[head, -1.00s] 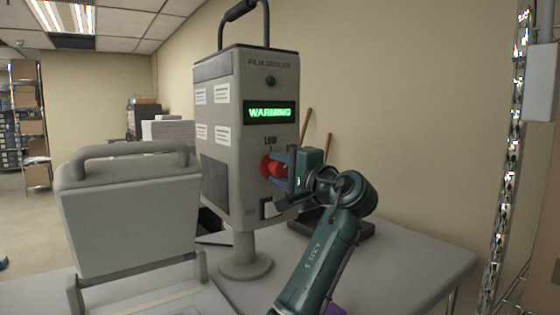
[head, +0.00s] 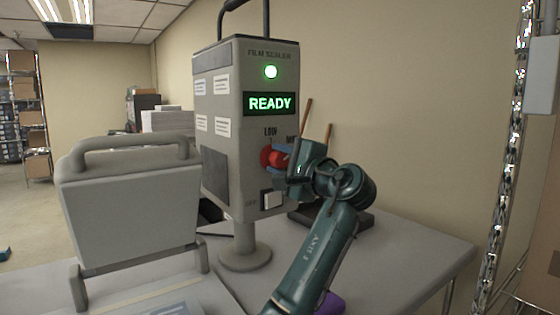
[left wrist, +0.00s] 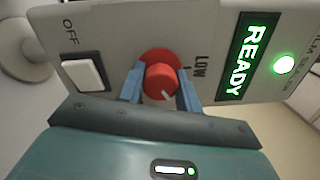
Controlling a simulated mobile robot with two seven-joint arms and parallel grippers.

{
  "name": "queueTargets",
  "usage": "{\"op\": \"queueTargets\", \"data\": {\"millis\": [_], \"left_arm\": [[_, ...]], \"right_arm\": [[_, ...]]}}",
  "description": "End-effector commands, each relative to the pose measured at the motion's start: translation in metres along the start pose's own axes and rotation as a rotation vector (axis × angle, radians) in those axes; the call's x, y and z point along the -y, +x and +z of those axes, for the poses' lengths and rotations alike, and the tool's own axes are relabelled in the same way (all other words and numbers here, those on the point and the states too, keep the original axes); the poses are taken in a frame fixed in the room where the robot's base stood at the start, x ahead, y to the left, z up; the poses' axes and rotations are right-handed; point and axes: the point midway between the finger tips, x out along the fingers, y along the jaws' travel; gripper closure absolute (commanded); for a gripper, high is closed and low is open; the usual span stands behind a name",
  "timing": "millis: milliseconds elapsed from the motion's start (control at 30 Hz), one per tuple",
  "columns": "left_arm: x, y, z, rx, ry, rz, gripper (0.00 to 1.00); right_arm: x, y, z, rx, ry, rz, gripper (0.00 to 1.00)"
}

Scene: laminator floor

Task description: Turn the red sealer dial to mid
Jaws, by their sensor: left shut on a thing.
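The red dial (head: 267,157) is on the front face of the grey film sealer (head: 222,110). It also shows in the left wrist view (left wrist: 158,75). My left gripper (head: 284,163) is shut on the dial, with one blue finger on each side of it. In the left wrist view the dial's white mark is turned away from the LOW label (left wrist: 200,69). In the head view the mark cannot be made out, and the MID label (head: 291,138) is partly covered by my gripper. The display (head: 270,104) reads READY, and the lamp (head: 271,72) above it glows green. My right gripper is not in view.
A white OFF switch (head: 272,200) sits below the dial, close to my gripper. A grey machine with a handled lid (head: 130,215) stands to the left. A dark tray (head: 355,221) is behind my arm. The table's right part (head: 425,258) is clear.

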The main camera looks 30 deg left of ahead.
Motion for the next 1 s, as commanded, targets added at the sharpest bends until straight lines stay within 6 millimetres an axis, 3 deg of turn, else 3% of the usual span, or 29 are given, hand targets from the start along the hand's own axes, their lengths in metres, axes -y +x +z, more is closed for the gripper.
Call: {"op": "queueTargets", "data": {"millis": [300,600,767,1000], "left_arm": [[0.0,0.0,0.0,-0.001,-0.001,-0.001,0.44],[-0.001,-0.005,-0.001,-0.002,-0.002,-0.001,0.44],[-0.003,-0.029,-0.002,-0.005,-0.003,-0.001,0.44],[-0.003,-0.084,-0.001,-0.005,-0.005,-0.001,0.44]], "right_arm": [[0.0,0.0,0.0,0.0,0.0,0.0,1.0],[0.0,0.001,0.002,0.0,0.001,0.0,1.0],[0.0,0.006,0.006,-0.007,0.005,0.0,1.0],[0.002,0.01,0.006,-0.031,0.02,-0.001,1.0]]}}
